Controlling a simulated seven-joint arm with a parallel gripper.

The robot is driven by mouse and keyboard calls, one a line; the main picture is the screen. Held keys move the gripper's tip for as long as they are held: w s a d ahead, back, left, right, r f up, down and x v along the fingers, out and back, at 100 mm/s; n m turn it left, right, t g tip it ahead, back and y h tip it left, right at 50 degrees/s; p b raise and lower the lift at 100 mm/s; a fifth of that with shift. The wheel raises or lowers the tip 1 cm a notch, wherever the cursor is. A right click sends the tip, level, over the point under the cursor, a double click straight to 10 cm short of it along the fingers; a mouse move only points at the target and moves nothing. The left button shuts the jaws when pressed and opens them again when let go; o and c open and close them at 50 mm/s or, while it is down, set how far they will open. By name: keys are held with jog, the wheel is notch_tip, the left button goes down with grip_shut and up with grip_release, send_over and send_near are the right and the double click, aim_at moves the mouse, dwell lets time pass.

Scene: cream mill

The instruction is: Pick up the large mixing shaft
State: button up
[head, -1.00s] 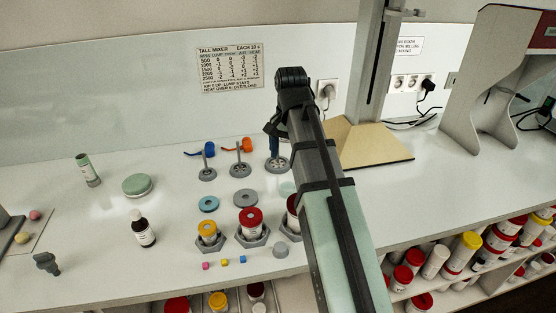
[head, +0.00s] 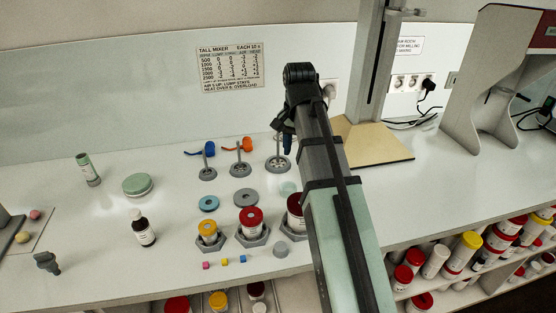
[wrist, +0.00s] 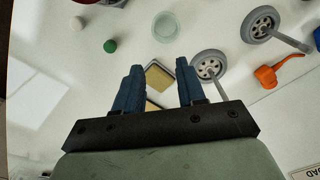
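The large mixing shaft (head: 279,164) is the rightmost of three grey upright shafts with round slotted heads, standing on the bench in the head view. In the wrist view its slotted head (wrist: 208,66) lies just beyond the right finger, and its stem runs down behind that finger. My gripper (wrist: 160,80) is open and empty, with two blue fingers apart. In the head view my gripper (head: 288,142) hangs just right of the large shaft's stem, and my arm hides what is behind it. They look apart.
The medium shaft (head: 240,169) and small shaft (head: 207,172) stand to the left, with orange (head: 237,143) and blue (head: 200,148) tools behind. Lidded jars, including a red-lidded one (head: 251,216), stand in front. A beige stand base (head: 375,146) is at right.

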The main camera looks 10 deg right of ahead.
notch_tip(320, 180, up, 3)
jog(key=w+d, duration=0.2)
jog(key=n+t+y, duration=0.2)
jog(key=n+t, duration=0.2)
jog(key=n, duration=0.8)
send_over(278, 149)
jog(key=s, duration=0.2)
notch_tip(278, 149, down, 5)
jog(key=shift+w+d+x, duration=0.1)
jog(key=shift+d+x, duration=0.05)
jog(key=shift+x, duration=0.7)
jog(key=shift+w+d+x, duration=0.15)
jog(key=shift+x, duration=0.7)
jog(key=shift+w+d+x, duration=0.1)
jog(key=shift+d+x, duration=0.05)
jog(key=shift+x, duration=0.65)
grip_shut()
jog(key=shift+r, duration=0.1)
